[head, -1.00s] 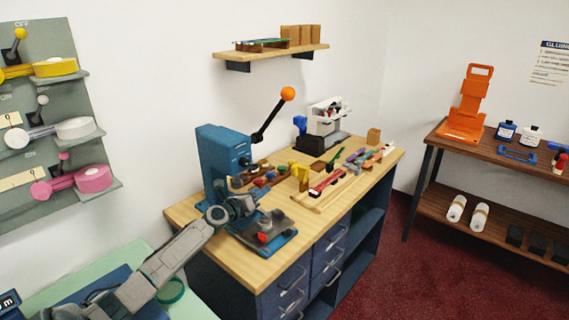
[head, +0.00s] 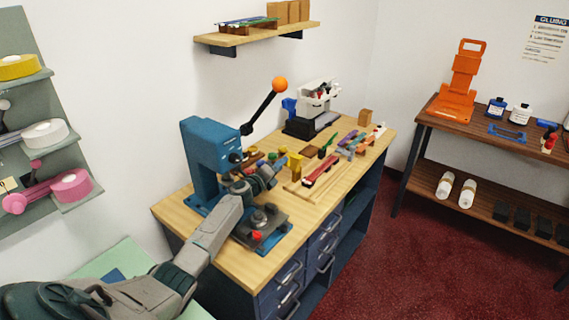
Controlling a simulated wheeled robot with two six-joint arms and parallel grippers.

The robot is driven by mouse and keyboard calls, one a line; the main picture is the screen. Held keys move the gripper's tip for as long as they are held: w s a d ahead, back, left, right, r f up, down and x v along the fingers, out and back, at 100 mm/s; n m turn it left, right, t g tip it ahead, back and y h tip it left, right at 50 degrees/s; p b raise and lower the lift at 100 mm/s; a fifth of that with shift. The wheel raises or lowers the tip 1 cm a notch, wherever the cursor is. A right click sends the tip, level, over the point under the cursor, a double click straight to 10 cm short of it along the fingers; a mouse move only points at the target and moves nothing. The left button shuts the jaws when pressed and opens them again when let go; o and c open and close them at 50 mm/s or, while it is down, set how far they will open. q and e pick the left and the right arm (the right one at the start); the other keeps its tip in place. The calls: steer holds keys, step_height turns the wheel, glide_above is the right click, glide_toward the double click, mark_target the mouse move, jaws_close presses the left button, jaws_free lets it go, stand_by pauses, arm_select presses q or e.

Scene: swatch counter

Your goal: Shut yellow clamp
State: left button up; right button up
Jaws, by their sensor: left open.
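The yellow clamp (head: 296,164) stands on the wooden workbench, right of the blue press, in the head view. It is small, and I cannot tell whether its jaws are open or shut. My left gripper (head: 274,170) is over the bench, just left of the clamp and in front of the press. It is open, and its fingers are hard to make out against the small items behind. I see no clear contact between it and the clamp. My right gripper is out of view.
The blue press (head: 209,150) with an orange-knobbed lever stands close behind my left arm. Its base plate (head: 264,222) is below the wrist. A wooden tray of strips (head: 322,172) lies right of the clamp. A black-and-white machine (head: 315,100) stands farther back.

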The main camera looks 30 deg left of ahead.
arm_select(q)
steer(key=shift+w+f, duration=0.1)
steer(key=shift+w, duration=0.65)
steer(key=shift+w+d+r, duration=0.2)
steer(key=shift+w, duration=0.55)
steer(key=shift+c, duration=0.2)
